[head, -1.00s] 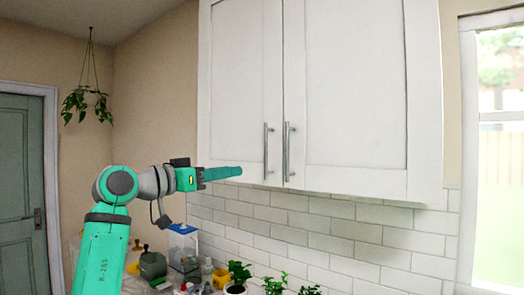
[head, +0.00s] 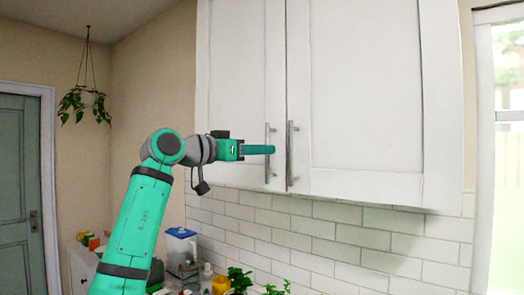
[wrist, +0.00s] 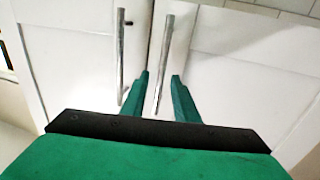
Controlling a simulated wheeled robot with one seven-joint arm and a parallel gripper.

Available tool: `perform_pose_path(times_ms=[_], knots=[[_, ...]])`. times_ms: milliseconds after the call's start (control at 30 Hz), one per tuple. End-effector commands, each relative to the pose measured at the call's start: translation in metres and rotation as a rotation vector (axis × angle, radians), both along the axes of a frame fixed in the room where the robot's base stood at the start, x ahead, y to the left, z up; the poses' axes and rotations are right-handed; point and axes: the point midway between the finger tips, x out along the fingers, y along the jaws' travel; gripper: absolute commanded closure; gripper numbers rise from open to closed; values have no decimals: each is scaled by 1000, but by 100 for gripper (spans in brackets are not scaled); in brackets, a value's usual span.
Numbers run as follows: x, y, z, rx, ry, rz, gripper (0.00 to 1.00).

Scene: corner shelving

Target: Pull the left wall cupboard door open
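The left wall cupboard door (head: 236,70) is white and stands shut, with a vertical metal bar handle (head: 268,160) near its lower right edge. The wrist view shows the cupboard upside down, with this handle (wrist: 164,60) on the right of the pair. My gripper (head: 271,149) is at the left door's handle in the head view, and its fingertips overlap it there. In the wrist view my gripper (wrist: 159,78) has its two green fingers apart, and the handle runs between them in the picture. I cannot tell whether either finger touches it.
The right door (head: 365,90) is shut, its handle (head: 290,155) close beside the left one. White tiles (head: 330,235) lie below the cupboard. Plants (head: 240,280) and a clear blue-lidded container (head: 181,245) stand below. A window (head: 505,150) is at the right.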

Motion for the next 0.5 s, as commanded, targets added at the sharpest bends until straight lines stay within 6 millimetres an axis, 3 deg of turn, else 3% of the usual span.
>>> perform_pose_path(times_ms=[467, 500], knots=[[9, -9, 0, 0, -1, 1, 72], [9, -9, 0, 0, -1, 1, 82]])
